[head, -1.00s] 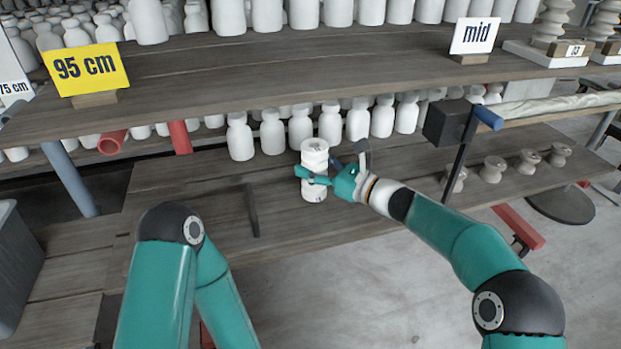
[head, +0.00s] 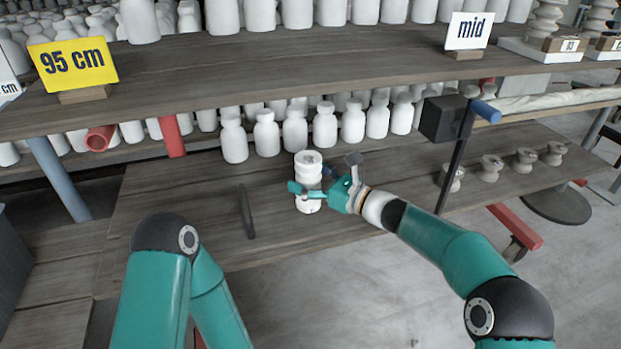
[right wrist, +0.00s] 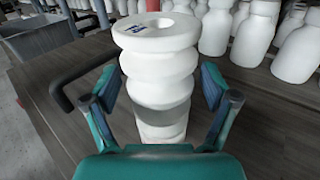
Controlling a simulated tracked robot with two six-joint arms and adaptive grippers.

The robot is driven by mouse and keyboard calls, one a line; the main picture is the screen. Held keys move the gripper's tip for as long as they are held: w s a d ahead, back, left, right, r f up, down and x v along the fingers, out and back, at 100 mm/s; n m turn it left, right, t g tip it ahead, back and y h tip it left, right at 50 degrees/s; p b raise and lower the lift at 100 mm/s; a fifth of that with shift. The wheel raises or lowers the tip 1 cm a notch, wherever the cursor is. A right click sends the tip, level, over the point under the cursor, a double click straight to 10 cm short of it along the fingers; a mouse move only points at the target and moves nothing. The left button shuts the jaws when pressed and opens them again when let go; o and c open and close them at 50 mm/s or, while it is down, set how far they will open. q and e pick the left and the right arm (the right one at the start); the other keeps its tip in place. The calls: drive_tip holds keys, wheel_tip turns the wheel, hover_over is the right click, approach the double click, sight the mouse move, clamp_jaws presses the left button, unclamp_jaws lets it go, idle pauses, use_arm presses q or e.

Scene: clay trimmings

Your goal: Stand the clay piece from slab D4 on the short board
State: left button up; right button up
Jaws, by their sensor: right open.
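The white ridged clay piece (head: 308,167) stands upright on the lower wooden board (head: 190,240), near its front edge. It has a round hole in its top and a small blue mark there in the right wrist view (right wrist: 160,65). My right gripper (head: 308,190) comes from the right and is open, with one finger on each side of the piece. In the right wrist view its fingers (right wrist: 160,95) show gaps to the piece at both sides. My left gripper is out of view; only part of that arm shows. The base of the piece is partly hidden.
White bottles (head: 266,133) stand in a row close behind. A dark bar (head: 246,212) lies to the left. A black post and box (head: 443,118) stand to the right. The upper shelf (head: 250,85) overhangs behind, with signs "95 cm" (head: 72,65) and "mid" (head: 469,31).

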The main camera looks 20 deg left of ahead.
drive_tip(key=p+v, duration=0.2)
drive_tip(key=v, duration=0.9)
drive_tip(key=shift+r, duration=0.15)
drive_tip(key=shift+s+d+p, duration=0.15)
drive_tip(key=shift+d+p, duration=0.15)
drive_tip(key=shift+d, duration=0.1)
